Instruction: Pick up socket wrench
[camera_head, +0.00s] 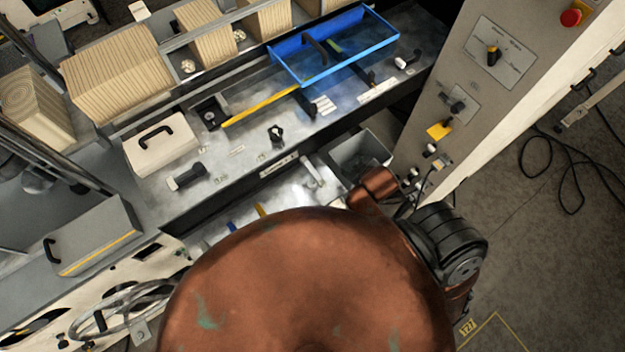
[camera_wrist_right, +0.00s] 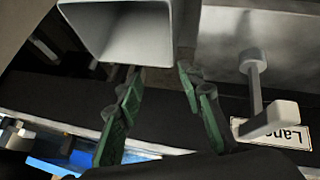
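I cannot single out the socket wrench for certain. A pale grey metal piece with a bar-shaped end (camera_head: 313,172) stands by the label plate in the head view. What looks like the same piece (camera_wrist_right: 255,85) is right of my right gripper in the right wrist view, apart from it. My right gripper (camera_wrist_right: 158,75) has its green fingers spread, with nothing held between them. Its tips are close to a grey open bin (camera_wrist_right: 130,35); contact cannot be told. In the head view, my copper arm parts hide the right gripper. My left gripper is in neither view.
The grey bin (camera_head: 358,160) stands between the bench and the control panel (camera_head: 500,55). A blue tray (camera_head: 335,50) with dark-handled items lies at the back. A white box with a black handle (camera_head: 160,145) and wood-grained blocks (camera_head: 115,75) are at left.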

